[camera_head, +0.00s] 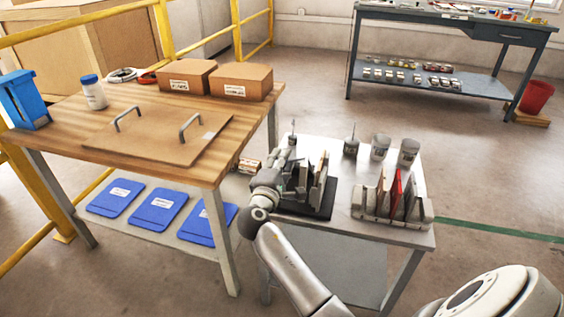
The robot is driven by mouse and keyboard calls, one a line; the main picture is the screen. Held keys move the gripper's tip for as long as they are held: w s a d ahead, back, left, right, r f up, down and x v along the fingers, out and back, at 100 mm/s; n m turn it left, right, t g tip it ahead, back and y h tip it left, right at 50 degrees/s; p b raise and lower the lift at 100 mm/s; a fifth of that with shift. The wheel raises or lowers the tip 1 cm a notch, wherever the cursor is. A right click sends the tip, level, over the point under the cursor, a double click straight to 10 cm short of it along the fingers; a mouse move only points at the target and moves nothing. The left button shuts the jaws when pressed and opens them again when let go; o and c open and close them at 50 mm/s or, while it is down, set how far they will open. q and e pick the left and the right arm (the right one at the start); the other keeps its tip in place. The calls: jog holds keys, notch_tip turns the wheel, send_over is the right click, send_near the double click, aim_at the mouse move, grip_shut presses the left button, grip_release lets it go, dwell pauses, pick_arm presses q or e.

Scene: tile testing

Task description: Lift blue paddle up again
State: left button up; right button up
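My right arm reaches over the small grey table (375,222). Its gripper (288,162) is at the left edge of a black stand (312,206) that holds upright dark and tan plates (319,178). The fingers are small and partly merge with the plates, so I cannot tell whether they are open or hold anything. I cannot make out a blue paddle on this table; one may be hidden by the gripper. Several flat blue boards (160,211) lie on the lower shelf of the wooden table. My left gripper is out of view.
A rack (420,213) with upright plates, one red (396,190), stands at the right of the small table. The wooden table (75,120) at left bears a handled board (160,138), cardboard boxes (240,80) and a white bottle (93,95).

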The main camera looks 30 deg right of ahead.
grip_shut()
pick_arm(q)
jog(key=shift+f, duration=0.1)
pick_arm(e)
jog(key=shift+r+m, duration=0.1)
jog(key=shift+m, duration=0.2)
jog(key=shift+w+a+r+m+b, duration=0.1)
jog(key=shift+r+m+b, duration=0.15)
jog(key=shift+m+b, duration=0.15)
jog(key=shift+r+m, duration=0.25)
jog(key=shift+m, duration=0.15)
notch_tip(320, 180, up, 3)
jog(key=m+b, duration=0.1)
jog(key=m, duration=0.3)
jog(key=shift+f, duration=0.2)
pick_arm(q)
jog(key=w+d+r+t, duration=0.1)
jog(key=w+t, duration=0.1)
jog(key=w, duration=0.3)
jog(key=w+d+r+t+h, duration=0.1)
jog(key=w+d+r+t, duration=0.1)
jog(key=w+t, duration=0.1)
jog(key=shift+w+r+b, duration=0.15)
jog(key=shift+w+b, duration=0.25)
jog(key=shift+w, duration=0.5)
pick_arm(e)
jog(key=shift+r+m, duration=0.5)
jog(key=shift+m, duration=0.2)
